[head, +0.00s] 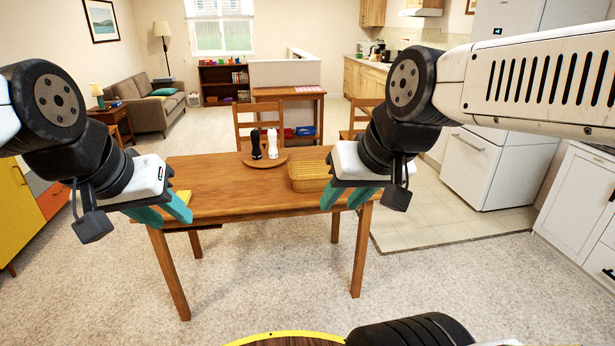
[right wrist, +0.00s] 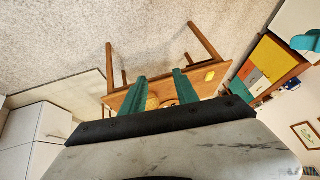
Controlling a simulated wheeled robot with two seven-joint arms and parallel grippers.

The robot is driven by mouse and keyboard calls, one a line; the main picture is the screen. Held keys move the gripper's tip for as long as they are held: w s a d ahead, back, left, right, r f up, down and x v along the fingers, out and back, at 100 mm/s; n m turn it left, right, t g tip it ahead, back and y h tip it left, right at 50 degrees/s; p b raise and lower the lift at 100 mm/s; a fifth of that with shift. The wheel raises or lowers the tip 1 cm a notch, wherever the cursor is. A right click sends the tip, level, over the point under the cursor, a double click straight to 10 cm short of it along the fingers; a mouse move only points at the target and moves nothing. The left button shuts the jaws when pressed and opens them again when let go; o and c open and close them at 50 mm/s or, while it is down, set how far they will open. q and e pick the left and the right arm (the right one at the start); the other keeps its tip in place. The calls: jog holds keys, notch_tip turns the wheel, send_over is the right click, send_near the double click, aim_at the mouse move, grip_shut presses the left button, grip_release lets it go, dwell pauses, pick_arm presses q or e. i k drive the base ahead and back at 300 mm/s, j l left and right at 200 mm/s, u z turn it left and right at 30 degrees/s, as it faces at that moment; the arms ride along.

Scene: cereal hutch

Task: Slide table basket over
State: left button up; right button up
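The table basket (head: 310,178) is a low yellow woven tray on the right part of the wooden table (head: 225,185). Its front right corner is hidden behind my right gripper. My right gripper (head: 348,197) is open and empty in front of the basket; I cannot tell whether it touches it. In the right wrist view its teal fingers (right wrist: 158,84) stand apart, with part of a yellowish thing, likely the basket, between them. My left gripper (head: 163,211) is open and empty at the table's front left corner.
A round wooden board (head: 279,162) with a black shaker (head: 256,143) and a white shaker (head: 272,143) sits left of the basket. A small yellow thing (head: 184,195) lies near the left corner. Chairs (head: 258,116) stand behind the table. The table's middle front is clear.

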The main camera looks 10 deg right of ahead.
aim_at(309, 176)
jog(key=i+l+z, duration=0.15)
jog(key=i+z, duration=0.15)
jog(key=i, duration=0.7)
jog(key=i+z, duration=0.3)
jog(key=i, duration=0.75)
